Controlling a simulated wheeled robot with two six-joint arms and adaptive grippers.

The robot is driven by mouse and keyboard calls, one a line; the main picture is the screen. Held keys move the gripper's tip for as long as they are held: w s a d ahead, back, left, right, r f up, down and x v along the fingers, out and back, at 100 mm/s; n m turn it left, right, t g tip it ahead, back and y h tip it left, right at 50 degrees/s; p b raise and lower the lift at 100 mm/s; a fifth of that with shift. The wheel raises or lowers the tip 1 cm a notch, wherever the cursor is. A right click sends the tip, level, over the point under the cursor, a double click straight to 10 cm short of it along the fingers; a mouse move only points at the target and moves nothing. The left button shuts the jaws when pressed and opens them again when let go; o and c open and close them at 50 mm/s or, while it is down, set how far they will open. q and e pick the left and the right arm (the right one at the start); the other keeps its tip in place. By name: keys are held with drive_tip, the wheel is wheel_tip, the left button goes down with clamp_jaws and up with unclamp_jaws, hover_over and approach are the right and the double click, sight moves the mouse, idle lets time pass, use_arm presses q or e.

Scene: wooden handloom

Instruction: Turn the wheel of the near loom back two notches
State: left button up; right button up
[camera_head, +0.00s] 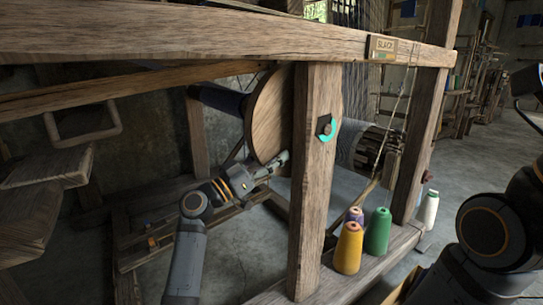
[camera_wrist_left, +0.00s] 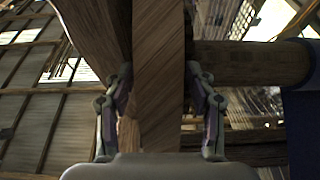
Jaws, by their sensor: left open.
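The loom's wheel (camera_head: 265,120) is a thick wooden disc at the left of the upright post, partly hidden behind that post. My left gripper (camera_head: 279,163) is at the wheel's lower rim, coming from below left. In the left wrist view, the wooden rim (camera_wrist_left: 159,95) runs upright between the two open fingers (camera_wrist_left: 160,76). A gap shows beside the rim on each side, though contact at the fingertips is hard to judge. My right arm is at the right edge of the head view; its gripper is out of frame.
The wooden post (camera_head: 315,190) stands close to my left gripper and bears a teal plate (camera_head: 326,128). A yellow cone (camera_head: 348,250), a green cone (camera_head: 377,232) and other thread cones stand on the lower beam.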

use_arm(q)
drive_tip(key=v, duration=1.2)
